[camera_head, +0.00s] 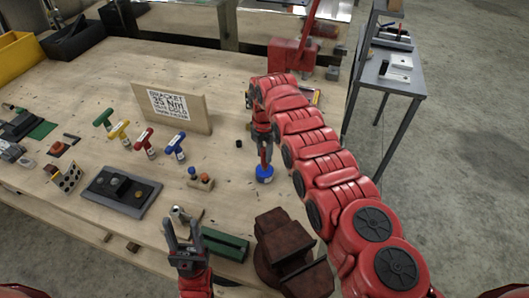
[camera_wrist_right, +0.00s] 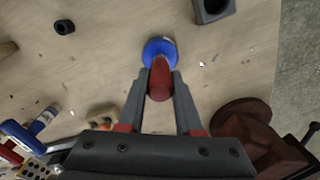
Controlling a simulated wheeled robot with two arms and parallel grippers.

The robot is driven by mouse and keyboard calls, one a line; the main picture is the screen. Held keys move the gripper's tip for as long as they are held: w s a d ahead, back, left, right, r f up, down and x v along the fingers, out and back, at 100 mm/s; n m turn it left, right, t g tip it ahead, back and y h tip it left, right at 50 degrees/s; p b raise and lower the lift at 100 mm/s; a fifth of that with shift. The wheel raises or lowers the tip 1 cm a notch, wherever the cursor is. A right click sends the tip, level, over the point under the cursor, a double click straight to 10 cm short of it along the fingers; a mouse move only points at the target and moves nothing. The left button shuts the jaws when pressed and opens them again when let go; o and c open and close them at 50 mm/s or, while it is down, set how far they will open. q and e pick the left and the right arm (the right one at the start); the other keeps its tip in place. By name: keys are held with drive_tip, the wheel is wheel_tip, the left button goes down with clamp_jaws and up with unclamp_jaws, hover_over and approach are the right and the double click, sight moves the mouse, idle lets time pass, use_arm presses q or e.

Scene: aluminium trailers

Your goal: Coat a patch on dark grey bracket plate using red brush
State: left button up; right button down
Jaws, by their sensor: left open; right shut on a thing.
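My right gripper (camera_head: 263,137) is shut on the red brush (camera_wrist_right: 160,80), whose red handle shows between the fingers in the right wrist view (camera_wrist_right: 159,95). The brush points down at a small blue pot (camera_head: 264,176), also seen in the wrist view (camera_wrist_right: 152,48); its tip is hidden. My left gripper (camera_head: 183,236) is open and empty above the table's front edge. A dark grey plate (camera_head: 137,207) with round pieces on it lies at the left front. A dark grey block with an opening (camera_wrist_right: 212,8) is at the wrist view's top. I cannot tell which is the bracket plate.
Several coloured-handled tools (camera_head: 144,139) stand left of centre. A rusty vise (camera_head: 283,247) and a green block (camera_head: 226,246) sit at the front. A grey shelf (camera_head: 388,76) stands at right.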

drive_tip(key=shift+f+b, duration=0.5)
drive_tip(key=shift+b, duration=0.05)
idle(0.5)
drive_tip(key=shift+s+b, duration=0.1)
drive_tip(key=shift+b, duration=0.25)
idle(1.5)
drive_tip(key=shift+r+p, duration=0.6)
drive_tip(key=shift+r, duration=2.95)
drive_tip(key=shift+f, duration=0.15)
